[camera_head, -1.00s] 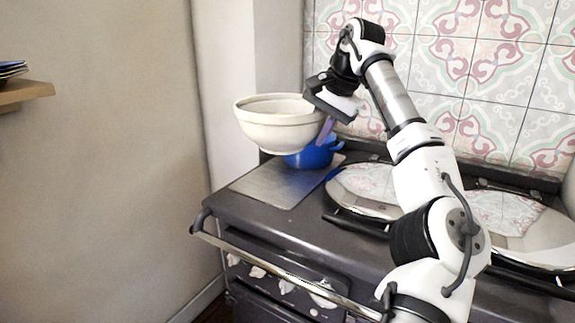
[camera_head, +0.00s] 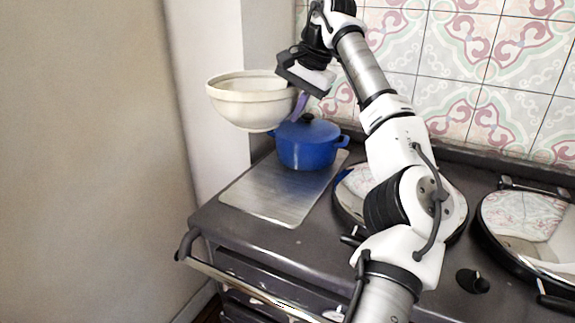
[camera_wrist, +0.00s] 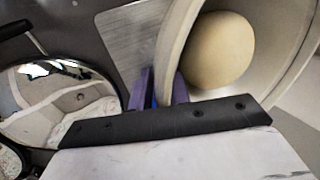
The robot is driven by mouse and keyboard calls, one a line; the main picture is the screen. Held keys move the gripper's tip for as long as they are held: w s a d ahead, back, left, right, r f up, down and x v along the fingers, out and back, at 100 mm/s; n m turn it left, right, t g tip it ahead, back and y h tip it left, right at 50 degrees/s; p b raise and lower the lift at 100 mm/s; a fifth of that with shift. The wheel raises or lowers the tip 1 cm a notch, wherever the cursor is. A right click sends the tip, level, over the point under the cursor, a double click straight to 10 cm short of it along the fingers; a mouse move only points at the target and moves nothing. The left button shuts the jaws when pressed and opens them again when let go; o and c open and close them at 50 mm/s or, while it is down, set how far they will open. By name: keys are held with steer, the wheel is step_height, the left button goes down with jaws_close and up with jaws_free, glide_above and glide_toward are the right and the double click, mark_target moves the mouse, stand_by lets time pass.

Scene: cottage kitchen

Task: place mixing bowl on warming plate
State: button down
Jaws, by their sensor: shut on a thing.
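The cream mixing bowl (camera_head: 250,108) is held upright in the air, above and to the left of the blue pot. My gripper (camera_head: 300,104) is shut on the bowl's right rim. In the wrist view the bowl (camera_wrist: 282,62) fills the upper right, and the purple fingers of my gripper (camera_wrist: 160,90) pinch its wall. The warming plate (camera_head: 268,200) is the flat brushed-metal sheet on the left of the stove top, below the bowl. It also shows in the wrist view (camera_wrist: 128,30). Its front part is bare.
A blue lidded pot (camera_head: 306,143) stands at the back of the plate, close to the bowl. Round shiny hob lids (camera_head: 525,222) lie to the right on the dark stove (camera_head: 300,245). A wall (camera_head: 90,150) bounds the left side. A rail (camera_head: 240,288) runs along the front.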

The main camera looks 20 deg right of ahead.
steer(key=shift+w+f, duration=0.1)
step_height(320, 180, down, 19)
steer(key=shift+f+p, duration=0.15)
steer(key=shift+p, duration=0.2)
stand_by(0.4)
steer(key=c, duration=1.7)
jaws_free()
steer(key=shift+f, duration=0.25)
steer(key=o, duration=0.4)
steer(key=shift+r, duration=0.1)
steer(key=b+v, duration=0.1)
steer(key=v, duration=1.1)
steer(key=shift+b, duration=0.3)
